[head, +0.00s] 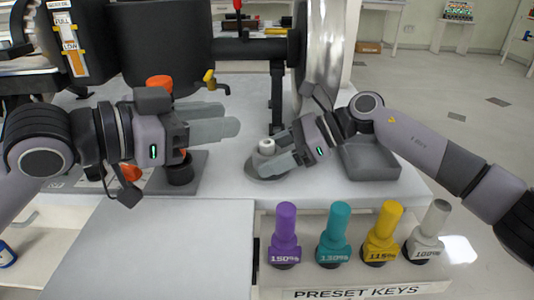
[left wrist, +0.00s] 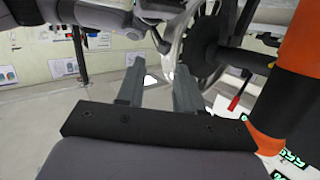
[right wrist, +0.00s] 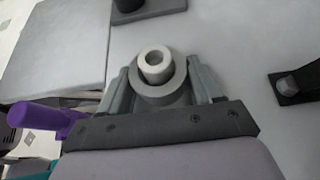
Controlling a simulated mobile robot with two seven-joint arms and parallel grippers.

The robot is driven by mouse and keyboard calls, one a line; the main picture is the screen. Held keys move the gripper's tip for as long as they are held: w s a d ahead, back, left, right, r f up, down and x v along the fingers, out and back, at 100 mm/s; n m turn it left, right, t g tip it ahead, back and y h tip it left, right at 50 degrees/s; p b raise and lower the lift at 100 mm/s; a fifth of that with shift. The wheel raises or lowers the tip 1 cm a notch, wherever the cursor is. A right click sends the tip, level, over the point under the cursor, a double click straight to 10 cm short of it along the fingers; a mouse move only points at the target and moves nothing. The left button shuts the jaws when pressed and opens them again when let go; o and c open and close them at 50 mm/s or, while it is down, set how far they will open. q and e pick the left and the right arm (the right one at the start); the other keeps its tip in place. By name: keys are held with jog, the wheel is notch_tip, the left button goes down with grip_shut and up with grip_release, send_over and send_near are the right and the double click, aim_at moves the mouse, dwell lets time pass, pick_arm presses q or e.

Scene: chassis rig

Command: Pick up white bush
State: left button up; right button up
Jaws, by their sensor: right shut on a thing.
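The white bush (head: 266,147) is a small upright ring above a round grey base (head: 256,170) on the light table. It also shows in the right wrist view (right wrist: 155,60), its hole facing up, with a wider grey round part beneath it. My right gripper (head: 273,153) is shut on the bush, its fingers on either side of the wider round part. The exact contact is partly hidden. My left gripper (head: 222,122) is open and empty, held above the table to the left. Its two fingers stand apart in the left wrist view (left wrist: 158,75).
A grey tray (head: 371,160) lies right of the bush. Purple (head: 285,232), teal (head: 334,232), yellow (head: 384,232) and white (head: 430,232) preset keys stand along the front. A black post (head: 277,100) and a large metal wheel (head: 325,50) rise behind. The front left table is clear.

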aim_at(261, 146)
pick_arm(q)
jog(key=w+f+y, duration=0.1)
jog(key=f, duration=0.1)
jog(key=w+d+f+n+y, duration=0.1)
jog(key=w+f, duration=0.1)
jog(key=w+d+f+n, duration=0.1)
jog(key=w+f, duration=0.1)
jog(key=f, duration=0.1)
jog(key=shift+w+y, duration=0.25)
jog(key=shift+y, duration=0.15)
jog(key=shift+x, duration=3.15)
jog(key=shift+s+f, duration=0.1)
jog(key=shift+f, duration=0.2)
grip_shut()
